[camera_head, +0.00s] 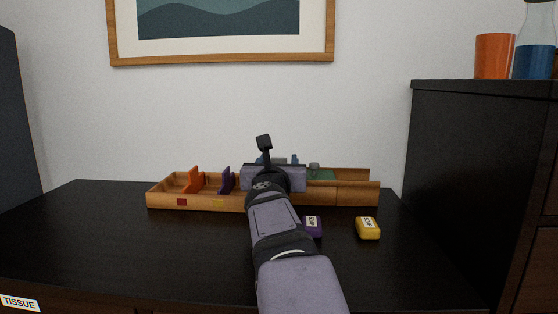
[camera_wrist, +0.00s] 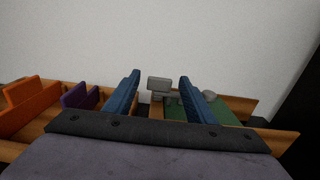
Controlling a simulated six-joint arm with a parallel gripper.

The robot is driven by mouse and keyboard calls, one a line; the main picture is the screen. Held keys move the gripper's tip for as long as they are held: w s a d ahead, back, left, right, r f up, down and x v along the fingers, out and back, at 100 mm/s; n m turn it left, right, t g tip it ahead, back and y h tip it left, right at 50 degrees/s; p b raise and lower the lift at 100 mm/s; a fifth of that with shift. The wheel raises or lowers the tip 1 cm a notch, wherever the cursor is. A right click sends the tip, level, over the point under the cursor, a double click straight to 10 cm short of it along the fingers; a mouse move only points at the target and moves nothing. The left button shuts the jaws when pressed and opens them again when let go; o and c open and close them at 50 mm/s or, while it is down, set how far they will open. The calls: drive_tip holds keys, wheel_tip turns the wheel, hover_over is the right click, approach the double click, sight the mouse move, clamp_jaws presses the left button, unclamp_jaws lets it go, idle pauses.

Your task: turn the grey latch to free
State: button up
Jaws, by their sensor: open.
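A grey latch (camera_wrist: 159,86) shows between my two blue fingers in the wrist view, beyond their tips' line of sight, next to a green panel (camera_wrist: 224,113). My gripper (camera_wrist: 159,76) is open, with a gap on both sides of the latch; I cannot tell whether it touches. In the head view my gripper (camera_head: 279,159) is over the wooden tray (camera_head: 355,196), and its body hides most of the latch. A smaller round grey knob (camera_wrist: 210,95) stands to the right of the right finger; it also shows in the head view (camera_head: 314,167).
An orange divider (camera_head: 194,180) and a purple divider (camera_head: 227,181) stand in the tray's left part. A yellow labelled block (camera_head: 368,228) and a purple one (camera_head: 314,228) lie in front. A dark cabinet (camera_head: 470,150) rises at right. The desk's left front is clear.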

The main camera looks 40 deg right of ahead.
drive_tip(key=shift+x, duration=1.4)
drive_tip(key=shift+s, duration=0.1)
drive_tip(key=c, duration=1)
drive_tip(key=shift+c, duration=0.2)
